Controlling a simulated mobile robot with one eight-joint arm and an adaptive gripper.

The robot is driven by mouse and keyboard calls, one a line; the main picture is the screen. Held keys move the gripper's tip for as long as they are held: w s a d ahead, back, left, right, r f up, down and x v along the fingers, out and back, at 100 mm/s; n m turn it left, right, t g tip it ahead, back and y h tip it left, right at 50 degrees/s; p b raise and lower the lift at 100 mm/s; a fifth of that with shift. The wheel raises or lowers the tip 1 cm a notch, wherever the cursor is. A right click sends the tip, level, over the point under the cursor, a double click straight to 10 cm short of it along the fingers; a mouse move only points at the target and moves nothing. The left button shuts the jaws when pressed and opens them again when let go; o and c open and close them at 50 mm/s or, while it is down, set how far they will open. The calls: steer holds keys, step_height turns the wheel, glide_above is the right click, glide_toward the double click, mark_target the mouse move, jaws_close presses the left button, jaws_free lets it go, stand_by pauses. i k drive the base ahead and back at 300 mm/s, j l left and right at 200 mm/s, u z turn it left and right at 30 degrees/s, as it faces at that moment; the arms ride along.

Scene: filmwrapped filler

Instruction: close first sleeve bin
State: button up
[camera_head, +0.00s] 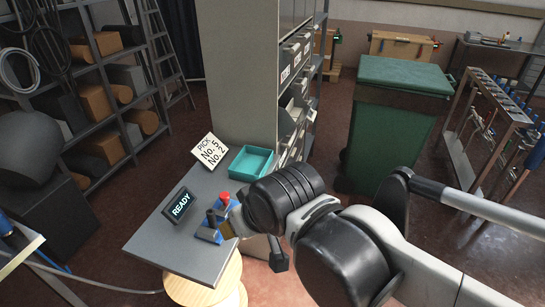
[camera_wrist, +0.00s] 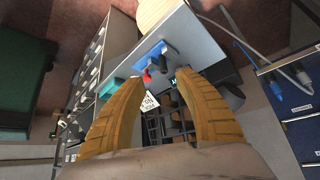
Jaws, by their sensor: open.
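A tall grey cabinet (camera_head: 237,75) stands at the centre of the head view, with rows of small labelled bins (camera_head: 291,65) on its right face. A lower bin (camera_head: 289,119) appears to stick out from that face. I cannot tell which one is the first sleeve bin. In the wrist view the bins (camera_wrist: 92,72) run along the left, small and tilted. My gripper (camera_wrist: 163,78) is open, with two tan fingers and nothing seen between them. In the head view it is mostly hidden behind my arm, near the front right edge of the grey table (camera_head: 160,240).
The table holds a teal tray (camera_head: 250,162), a READY display (camera_head: 180,204), a PICK No.5 No.2 card (camera_head: 210,150) and a blue fixture (camera_head: 209,234) with a red-topped piece (camera_head: 224,198). A green bin (camera_head: 388,145) stands right of the cabinet, with floor between them.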

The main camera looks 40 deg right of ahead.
mark_target(290, 117)
steer(key=i+l, duration=0.1)
steer(key=l, duration=0.5)
steer(key=i+l, duration=0.1)
steer(key=l, duration=1.1)
steer(key=i+z, duration=0.05)
